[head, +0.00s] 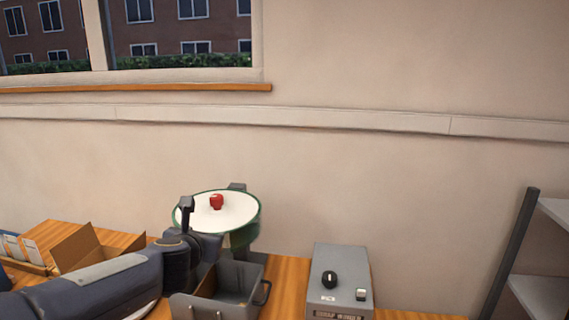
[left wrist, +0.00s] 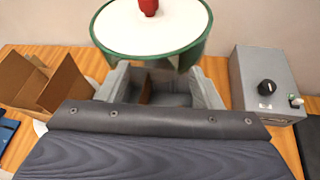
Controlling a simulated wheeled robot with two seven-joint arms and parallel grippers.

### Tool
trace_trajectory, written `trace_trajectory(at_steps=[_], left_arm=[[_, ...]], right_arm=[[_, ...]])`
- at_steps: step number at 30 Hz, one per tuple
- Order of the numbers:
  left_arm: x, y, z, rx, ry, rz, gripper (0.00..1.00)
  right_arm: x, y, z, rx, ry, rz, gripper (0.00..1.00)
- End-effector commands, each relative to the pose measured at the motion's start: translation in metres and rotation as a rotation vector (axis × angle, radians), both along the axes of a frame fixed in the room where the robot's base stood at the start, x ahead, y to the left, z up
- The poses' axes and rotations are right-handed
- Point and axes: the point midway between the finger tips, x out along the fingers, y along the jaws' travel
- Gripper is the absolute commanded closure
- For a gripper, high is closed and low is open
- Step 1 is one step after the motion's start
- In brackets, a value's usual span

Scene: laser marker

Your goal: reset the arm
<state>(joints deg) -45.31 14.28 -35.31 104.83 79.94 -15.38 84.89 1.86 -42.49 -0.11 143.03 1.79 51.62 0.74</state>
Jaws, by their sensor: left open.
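My left arm comes in from the left in the head view. Its dark gripper (head: 189,215) is raised in front of a round white disc (head: 235,208) with a green rim, and no object shows held in it. The disc also shows in the left wrist view (left wrist: 180,25), above the dark housing of my wrist. A small red object (head: 216,201) sits on the disc. I cannot tell from these frames whether the gripper touches the disc. My right gripper is in neither view.
A grey open bin (head: 215,308) with a handle stands in front of the disc. A grey control box (head: 343,270) with a black knob (head: 330,279) is to its right. An open cardboard box (head: 85,246) is at left on the wooden table (head: 285,275). Shelves (head: 540,250) stand far right.

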Motion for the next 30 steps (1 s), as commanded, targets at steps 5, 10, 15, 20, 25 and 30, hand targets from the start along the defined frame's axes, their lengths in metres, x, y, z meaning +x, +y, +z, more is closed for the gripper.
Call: trace_trajectory(at_steps=[5, 10, 15, 20, 25, 30], left_arm=[[-0.02, 0.005, -0.003, 0.136, -0.019, -0.175, 0.41], [-0.057, 0.006, -0.006, 0.362, -0.074, -0.426, 0.41], [-0.128, 0.003, -0.019, 0.738, -0.182, -0.768, 0.41], [-0.233, -0.002, -0.066, 1.311, -0.287, -1.205, 0.41], [-0.312, 0.009, -0.124, 1.747, -0.27, -1.588, 0.41], [-0.348, 0.021, -0.154, 1.919, -0.223, -1.803, 0.41]], right_arm=[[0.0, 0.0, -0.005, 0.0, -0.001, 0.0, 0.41], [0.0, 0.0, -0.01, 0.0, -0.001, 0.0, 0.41], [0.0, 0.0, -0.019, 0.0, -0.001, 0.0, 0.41], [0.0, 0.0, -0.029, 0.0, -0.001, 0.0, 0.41], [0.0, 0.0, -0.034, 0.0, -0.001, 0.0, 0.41], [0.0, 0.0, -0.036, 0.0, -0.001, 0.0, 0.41]])
